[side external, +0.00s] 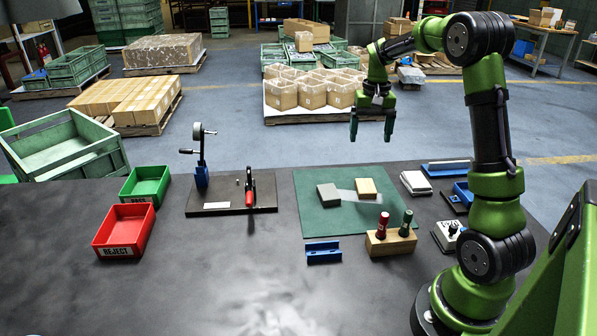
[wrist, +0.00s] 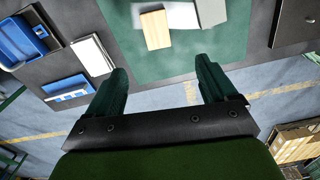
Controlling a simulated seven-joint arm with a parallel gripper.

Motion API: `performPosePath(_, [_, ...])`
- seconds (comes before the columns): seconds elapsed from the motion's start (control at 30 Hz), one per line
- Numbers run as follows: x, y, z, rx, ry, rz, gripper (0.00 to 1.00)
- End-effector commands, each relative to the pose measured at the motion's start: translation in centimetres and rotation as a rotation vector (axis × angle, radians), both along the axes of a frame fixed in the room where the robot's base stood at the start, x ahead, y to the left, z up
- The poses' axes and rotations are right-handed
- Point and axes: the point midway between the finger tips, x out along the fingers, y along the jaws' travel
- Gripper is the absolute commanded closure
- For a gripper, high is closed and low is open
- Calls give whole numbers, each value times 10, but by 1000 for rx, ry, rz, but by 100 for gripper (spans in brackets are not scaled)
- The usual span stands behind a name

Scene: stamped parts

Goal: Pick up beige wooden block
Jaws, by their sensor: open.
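The beige wooden block (side external: 366,188) lies on the green mat (side external: 315,222), to the right of a grey block (side external: 329,195). In the wrist view the beige block (wrist: 157,30) is at the top, beyond the fingertips, with part of a grey block (wrist: 211,12) to its right. My gripper (side external: 372,138) is open and empty, raised at the far side of the table behind the mat. In the wrist view its two fingers (wrist: 162,72) are spread apart, with floor and mat edge showing between them. Nothing touches the beige block except the mat and possibly a pale strip beside it.
A wooden holder (side external: 390,242) with red and green handled tools stands in front of the beige block. A blue part (side external: 323,252) lies before the mat. A clamp fixture (side external: 232,197), red bin (side external: 124,230) and green bin (side external: 145,185) are left. The front table is clear.

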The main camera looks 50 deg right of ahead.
Motion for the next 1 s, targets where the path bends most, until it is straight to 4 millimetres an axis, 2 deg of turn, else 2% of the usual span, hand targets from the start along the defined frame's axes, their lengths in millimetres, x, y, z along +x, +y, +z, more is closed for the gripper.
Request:
performPosePath(0.07, [4,-4,11,-10,-2,10,15])
performPosePath(0.17, [1,0,3,5,13,16,15])
performPosePath(0.6, [0,0,-86,5,12,19,15])
performPosePath(0.7, [1,0,-98,5,11,18,15])
performPosePath(0.87, [0,0,-107,4,10,18,15])
performPosePath(1.0, [-5,-1,-125,6,11,19,15])
